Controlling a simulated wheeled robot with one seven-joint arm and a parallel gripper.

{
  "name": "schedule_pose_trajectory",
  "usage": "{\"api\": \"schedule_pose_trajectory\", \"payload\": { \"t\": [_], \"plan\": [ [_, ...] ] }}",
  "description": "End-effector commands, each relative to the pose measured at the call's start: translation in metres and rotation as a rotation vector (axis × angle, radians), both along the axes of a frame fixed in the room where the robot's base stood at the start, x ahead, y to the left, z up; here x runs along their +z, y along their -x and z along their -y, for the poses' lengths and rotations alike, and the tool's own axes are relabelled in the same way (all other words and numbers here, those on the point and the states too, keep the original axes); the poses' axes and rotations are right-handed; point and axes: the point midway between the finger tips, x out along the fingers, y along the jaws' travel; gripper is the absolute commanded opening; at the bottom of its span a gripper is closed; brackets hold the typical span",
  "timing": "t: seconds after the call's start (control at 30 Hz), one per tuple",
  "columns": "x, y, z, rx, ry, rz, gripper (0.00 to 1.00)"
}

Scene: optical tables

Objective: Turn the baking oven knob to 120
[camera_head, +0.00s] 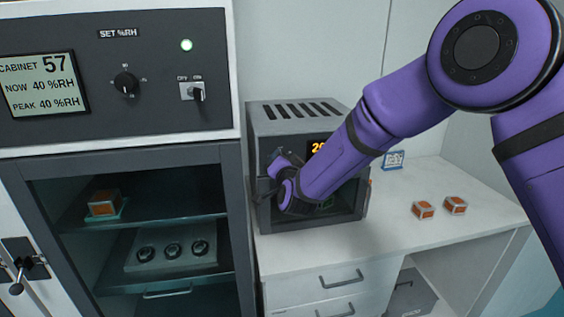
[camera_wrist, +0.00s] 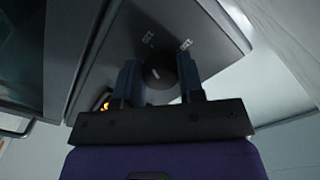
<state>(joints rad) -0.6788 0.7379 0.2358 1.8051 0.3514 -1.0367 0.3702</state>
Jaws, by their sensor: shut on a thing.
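The baking oven (camera_head: 300,113) is a grey box with top vents on the white bench in the head view. Its orange display (camera_head: 318,147) is partly covered by my arm, and only a leading 2 reads clearly. My gripper (camera_head: 277,162) is at the upper left of the oven front, hiding the knob there.
A humidity cabinet (camera_head: 130,170) with dark shelves stands close to the left of the oven. Two small orange-topped boxes (camera_head: 423,210) and a blue-framed sign (camera_head: 394,160) are on the bench at right. The bench front right of the oven is mostly clear.

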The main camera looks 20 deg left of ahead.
Motion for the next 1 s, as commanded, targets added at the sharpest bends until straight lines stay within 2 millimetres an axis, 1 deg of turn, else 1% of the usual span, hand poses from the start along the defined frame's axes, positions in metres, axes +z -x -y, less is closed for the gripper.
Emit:
{"api": "schedule_pose_trajectory", "payload": {
  "t": [0.03,0.2,0.23,0.27,0.3,0.33,0.6,0.73,0.87,1.0],
  "plan": [
    [-0.003,0.001,0.0,0.002,0.004,-0.004,0.12],
    [-0.003,0.001,0.0,0.001,0.004,-0.004,0.12],
    [-0.003,0.001,0.0,0.001,0.004,-0.004,0.4],
    [-0.003,0.001,0.0,0.001,0.004,-0.004,0.47],
    [-0.003,0.001,0.0,0.001,0.004,-0.004,0.56],
    [-0.002,0.001,0.0,0.002,0.004,-0.004,0.61],
    [-0.001,0.001,0.0,0.001,0.002,-0.001,0.61],
    [-0.001,0.007,0.004,0.001,0.002,-0.001,0.61],
    [-0.001,0.023,0.014,0.001,0.002,-0.002,0.61],
    [-0.001,0.046,0.028,0.002,0.003,-0.003,0.61]
  ]
}}
